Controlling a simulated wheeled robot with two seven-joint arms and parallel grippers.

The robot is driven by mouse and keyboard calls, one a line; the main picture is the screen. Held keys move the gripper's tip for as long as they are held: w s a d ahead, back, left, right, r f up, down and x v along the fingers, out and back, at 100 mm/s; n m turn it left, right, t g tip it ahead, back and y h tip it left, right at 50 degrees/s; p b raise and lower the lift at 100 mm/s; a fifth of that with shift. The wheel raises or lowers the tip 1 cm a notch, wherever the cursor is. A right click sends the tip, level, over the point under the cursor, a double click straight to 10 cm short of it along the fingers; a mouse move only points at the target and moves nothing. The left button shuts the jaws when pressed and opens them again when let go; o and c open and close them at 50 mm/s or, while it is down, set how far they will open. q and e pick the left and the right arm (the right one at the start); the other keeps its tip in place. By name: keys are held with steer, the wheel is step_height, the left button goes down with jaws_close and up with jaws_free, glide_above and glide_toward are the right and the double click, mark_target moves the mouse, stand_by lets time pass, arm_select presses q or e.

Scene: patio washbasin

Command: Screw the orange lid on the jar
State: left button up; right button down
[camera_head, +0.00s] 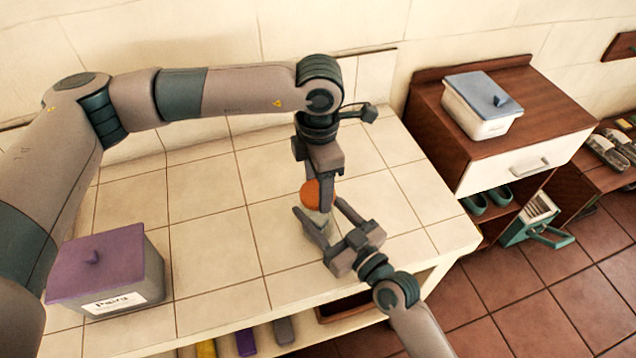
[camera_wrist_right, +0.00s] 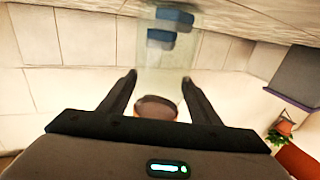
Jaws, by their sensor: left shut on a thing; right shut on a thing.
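The orange lid (camera_head: 314,193) is held level beneath my left gripper (camera_head: 322,186), which points down from above and is shut on it. The clear jar (camera_head: 314,238) stands upright on the tiled counter directly below the lid. My right gripper (camera_head: 318,222) reaches in from the lower right and is shut around the jar's sides. In the right wrist view the see-through jar (camera_wrist_right: 178,75) is between the fingers, with blue pieces (camera_wrist_right: 168,30) inside. I cannot tell whether the lid touches the jar's rim.
A purple-lidded box (camera_head: 105,272) stands at the counter's left. The tiled counter (camera_head: 215,215) is clear between it and the jar. At the right, a wooden cabinet (camera_head: 545,100) holds a white container with a blue-grey lid (camera_head: 482,105).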

arm_select(q)
steer(key=m, duration=1.4)
steer(key=shift+s+m, duration=0.1)
steer(key=shift+m, duration=0.3)
steer(key=m, duration=0.5)
steer(key=shift+a+m, duration=0.1)
steer(key=shift+m, duration=0.2)
steer(key=m, duration=1.1)
steer(key=shift+m, duration=0.3)
steer(key=m, duration=0.3)
steer(key=shift+m, duration=0.4)
steer(key=o, duration=1)
steer(key=shift+a, duration=0.1)
